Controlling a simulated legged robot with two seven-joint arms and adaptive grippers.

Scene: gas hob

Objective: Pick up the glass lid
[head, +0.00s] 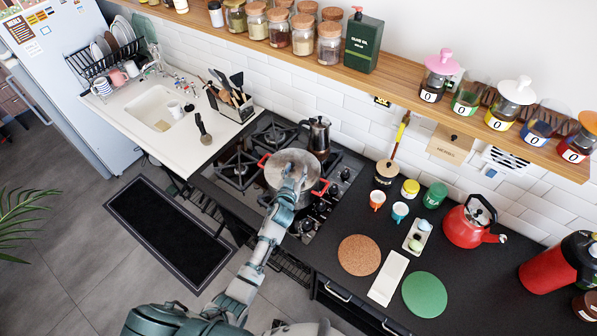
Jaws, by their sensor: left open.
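The glass lid (279,167) lies on a pot with red handles (321,188) on the gas hob (235,170). It looks round, greyish and shiny. My left gripper (294,174) is open and reaches over the lid from the front, with its fingers around the lid's middle. The fingers and wrist hide the lid's knob and part of its front. I cannot tell whether the fingers touch it. My right gripper is not in view.
A moka pot (318,135) stands close behind the pot. Right on the dark counter are small cups (377,200), a cork mat (359,255), a green mat (424,294) and a red kettle (465,226). A utensil holder (237,106) stands left. A shelf (400,95) runs above.

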